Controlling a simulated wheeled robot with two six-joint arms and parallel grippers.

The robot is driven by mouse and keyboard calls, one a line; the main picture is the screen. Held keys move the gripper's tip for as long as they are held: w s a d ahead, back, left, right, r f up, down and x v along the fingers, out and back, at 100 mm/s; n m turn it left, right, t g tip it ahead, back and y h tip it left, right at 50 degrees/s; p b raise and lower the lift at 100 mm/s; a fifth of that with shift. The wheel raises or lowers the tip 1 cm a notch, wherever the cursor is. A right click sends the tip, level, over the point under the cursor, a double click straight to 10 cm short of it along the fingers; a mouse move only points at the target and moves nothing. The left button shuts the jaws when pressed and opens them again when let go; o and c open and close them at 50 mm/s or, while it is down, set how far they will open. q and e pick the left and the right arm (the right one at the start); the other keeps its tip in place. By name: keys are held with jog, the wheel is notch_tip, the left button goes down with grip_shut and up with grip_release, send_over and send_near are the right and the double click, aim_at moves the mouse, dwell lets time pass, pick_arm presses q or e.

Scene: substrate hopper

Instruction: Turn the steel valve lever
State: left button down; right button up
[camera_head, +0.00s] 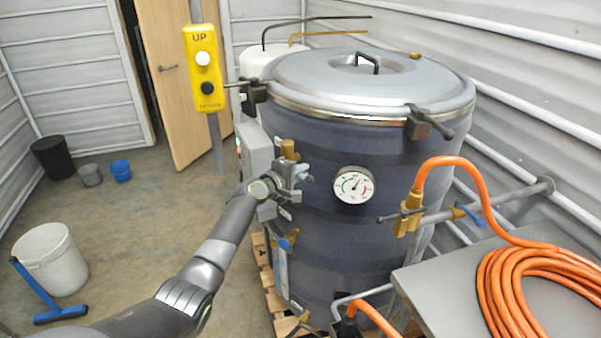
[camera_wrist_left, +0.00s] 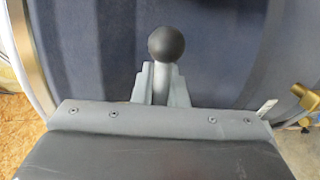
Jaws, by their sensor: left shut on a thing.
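A dark, drum-shaped hopper (camera_head: 400,235) with a steel lid fills the middle of the head view. My left gripper (camera_head: 290,183) is at its left front side, below a brass fitting (camera_head: 288,150). In the left wrist view, a lever with a round black ball knob (camera_wrist_left: 166,44) stands upright between my two fingers (camera_wrist_left: 160,84). The fingers are shut on the lever's shank just below the ball, which sticks out past them. The rest of the lever and its valve body are hidden by the gripper. My right gripper is in neither view.
A round gauge (camera_head: 353,185) sits right of my gripper. A blue-handled valve (camera_head: 289,238) is below it. A yellow button box (camera_head: 203,68) hangs on a post at upper left. An orange hose (camera_head: 540,275) lies on a grey table (camera_head: 435,290) at right.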

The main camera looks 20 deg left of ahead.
pick_arm(q)
jog(key=c, duration=1.5)
grip_release()
jog(key=shift+o, duration=0.2)
jog(key=shift+s, duration=0.1)
jog(key=v, duration=1.7)
jog(key=shift+b, duration=0.45)
jog(key=shift+s, duration=0.1)
